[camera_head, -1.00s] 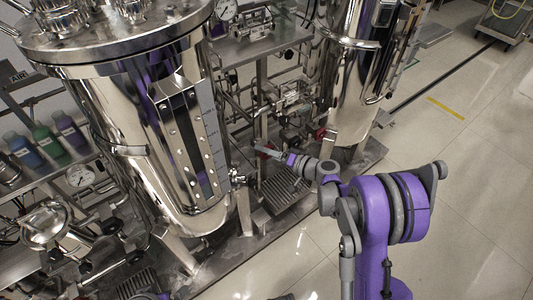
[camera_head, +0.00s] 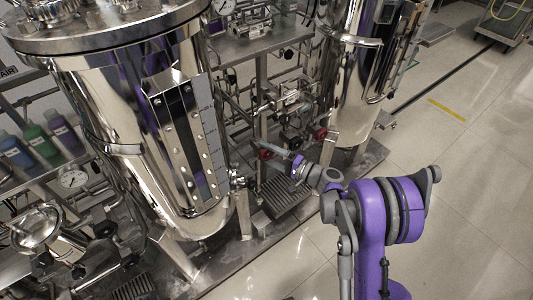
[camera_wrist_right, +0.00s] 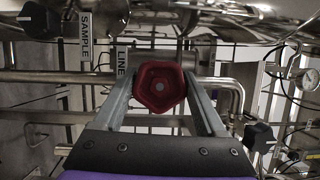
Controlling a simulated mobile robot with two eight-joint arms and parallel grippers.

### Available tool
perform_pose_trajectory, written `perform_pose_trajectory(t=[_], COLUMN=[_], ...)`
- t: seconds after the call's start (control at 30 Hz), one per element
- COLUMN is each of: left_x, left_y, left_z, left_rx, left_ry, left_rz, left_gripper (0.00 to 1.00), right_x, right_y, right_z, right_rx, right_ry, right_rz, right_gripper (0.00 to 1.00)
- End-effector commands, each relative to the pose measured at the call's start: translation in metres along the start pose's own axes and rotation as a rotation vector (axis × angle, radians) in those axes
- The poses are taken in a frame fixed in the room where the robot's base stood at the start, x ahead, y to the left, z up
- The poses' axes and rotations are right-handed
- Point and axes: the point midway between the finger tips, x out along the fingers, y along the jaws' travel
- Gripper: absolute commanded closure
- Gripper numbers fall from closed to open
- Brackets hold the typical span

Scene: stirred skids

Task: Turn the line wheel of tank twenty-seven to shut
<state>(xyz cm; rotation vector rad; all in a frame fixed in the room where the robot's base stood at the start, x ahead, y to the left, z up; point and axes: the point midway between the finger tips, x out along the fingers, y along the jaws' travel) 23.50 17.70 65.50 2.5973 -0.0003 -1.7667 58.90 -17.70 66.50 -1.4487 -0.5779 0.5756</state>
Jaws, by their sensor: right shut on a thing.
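A red five-sided wheel (camera_wrist_right: 160,87) with a grey centre sits between the fingers of my right gripper (camera_wrist_right: 161,96) in the right wrist view. The gripper is shut on it. A tag reading LINE (camera_wrist_right: 122,67) hangs just left of the wheel. In the head view my right gripper (camera_head: 270,148) reaches in among the pipes beside the big steel tank (camera_head: 120,110), at a red wheel (camera_head: 264,153) that is partly hidden. No tank number is readable. My left gripper is not in view.
A tag reading SAMPLE (camera_wrist_right: 86,40) and black knobs (camera_wrist_right: 259,136) are near the wheel. Another red wheel (camera_head: 320,133) is by the second tank (camera_head: 355,80). Bottles (camera_head: 40,144) stand on a shelf at left.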

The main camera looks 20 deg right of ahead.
Motion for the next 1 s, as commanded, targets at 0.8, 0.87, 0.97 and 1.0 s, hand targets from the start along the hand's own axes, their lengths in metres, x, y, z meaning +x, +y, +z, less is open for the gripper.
perform_pose_trajectory(t=[0.8,0.87,0.97,1.0], left_x=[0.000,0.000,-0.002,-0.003], left_y=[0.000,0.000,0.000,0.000], left_z=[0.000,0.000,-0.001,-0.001], left_rx=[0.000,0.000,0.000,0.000], left_ry=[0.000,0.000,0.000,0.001], left_rz=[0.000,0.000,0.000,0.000], left_gripper=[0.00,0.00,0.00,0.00], right_x=[-0.001,-0.003,-0.014,-0.021], right_y=[0.000,0.000,0.000,-0.001], right_z=[-0.001,-0.001,-0.002,-0.002], right_rx=[0.007,0.006,0.006,0.005], right_ry=[0.002,0.002,0.003,0.005], right_rz=[-0.002,-0.002,-0.002,-0.001], right_gripper=[0.00,0.00,0.00,0.00])
